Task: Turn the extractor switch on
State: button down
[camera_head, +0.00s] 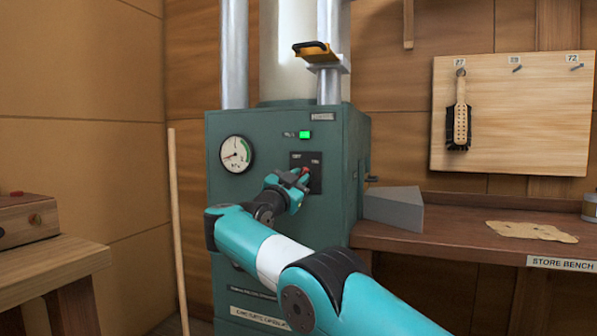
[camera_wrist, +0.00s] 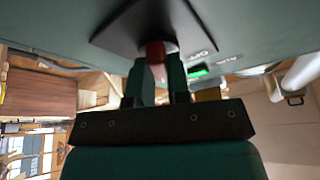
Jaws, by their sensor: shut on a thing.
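The extractor is a tall green cabinet (camera_head: 230,210) with a dark switch plate (camera_head: 315,183) on its front. The switch's red knob (camera_head: 305,171) shows at my gripper's tips, and also in the wrist view (camera_wrist: 155,52) in front of the dark plate (camera_wrist: 120,38). My gripper (camera_head: 295,182) is at the plate, shut on the red knob, with the fingers on both sides of it. A green lamp (camera_head: 305,135) is lit above the plate and shows in the wrist view (camera_wrist: 198,73). The knob's exact setting is partly hidden by my fingers.
A round gauge (camera_head: 236,154) sits left of the switch. A yellow-handled slide (camera_head: 316,52) is on the pipe above. A grey wedge block (camera_head: 393,208) stands on the store bench (camera_head: 470,230) at right. A wooden pole (camera_head: 177,230) leans left of the cabinet.

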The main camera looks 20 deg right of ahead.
jog(key=shift+m+g+h+p, duration=0.3)
jog(key=shift+m+g+p, duration=0.3)
jog(key=shift+m+p, duration=0.7)
jog(key=c, duration=1.1)
grip_release()
jog(key=shift+a, duration=0.1)
